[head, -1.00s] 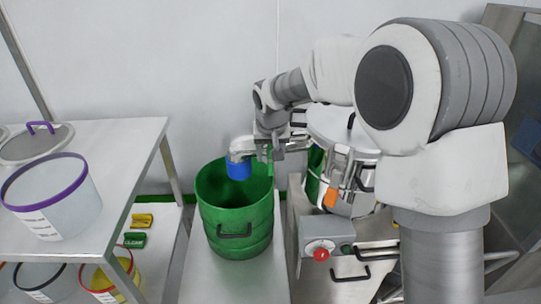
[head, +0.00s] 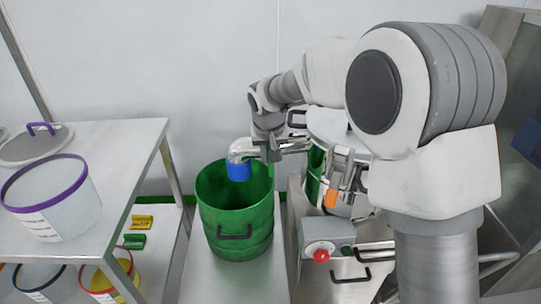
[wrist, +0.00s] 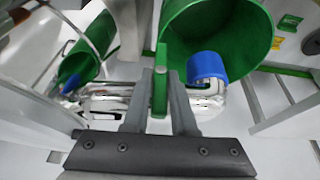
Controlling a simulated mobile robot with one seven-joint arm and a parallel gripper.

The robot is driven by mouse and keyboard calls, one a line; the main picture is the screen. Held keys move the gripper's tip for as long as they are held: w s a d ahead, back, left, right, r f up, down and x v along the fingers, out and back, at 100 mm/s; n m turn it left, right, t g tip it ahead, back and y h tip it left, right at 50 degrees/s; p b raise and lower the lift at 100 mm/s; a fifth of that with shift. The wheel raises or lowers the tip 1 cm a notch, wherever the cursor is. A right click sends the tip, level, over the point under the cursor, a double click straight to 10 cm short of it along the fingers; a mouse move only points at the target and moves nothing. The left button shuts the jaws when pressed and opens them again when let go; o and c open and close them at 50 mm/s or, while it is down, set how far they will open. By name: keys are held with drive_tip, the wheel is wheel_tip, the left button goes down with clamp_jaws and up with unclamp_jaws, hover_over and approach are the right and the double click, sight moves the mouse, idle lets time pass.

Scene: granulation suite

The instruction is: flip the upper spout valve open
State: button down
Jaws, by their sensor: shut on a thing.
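The upper spout is a shiny metal pipe (head: 243,150) ending in a blue outlet (head: 239,171) that points down over the green drum (head: 234,240). In the wrist view the blue outlet (wrist: 206,66) hangs at the drum's mouth (wrist: 252,45). My gripper (head: 269,152) is at the pipe, right of the outlet. In the wrist view my gripper (wrist: 161,105) is shut on a narrow green valve lever (wrist: 160,82), which stands up between the fingers beside the pipe. The valve's inner position is hidden.
A steel vessel (head: 331,124) stands right of the spout, partly behind my arm, with an orange-tipped fitting (head: 331,198). A control box with a red button (head: 321,256) sits below it. A steel table (head: 132,165) with a clear purple-rimmed tub (head: 52,200) is on the left.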

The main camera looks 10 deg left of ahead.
drive_tip(key=shift+s+a+f+n+t+h+b, duration=0.2)
drive_tip(key=shift+n+t+h, duration=0.7)
drive_tip(key=shift+h, duration=1.6)
drive_tip(key=shift+w+a+f+n+t+h+b, duration=0.1)
drive_tip(key=shift+a+f+n+t+h+b, duration=0.3)
drive_tip(key=shift+t+h, duration=1.45)
drive_tip(key=shift+s+a+f+n+t+h+b, duration=0.1)
drive_tip(key=shift+a+f+n+t+h, duration=0.45)
drive_tip(key=shift+h, duration=2.6)
drive_tip(key=shift+d+r+n, duration=0.35)
drive_tip(key=shift+d, duration=0.05)
drive_tip(key=c, duration=0.7)
unclamp_jaws()
drive_tip(key=shift+a, duration=0.1)
drive_tip(key=p+v, duration=0.1)
drive_tip(key=v, duration=1.1)
drive_tip(key=shift+w, duration=0.1)
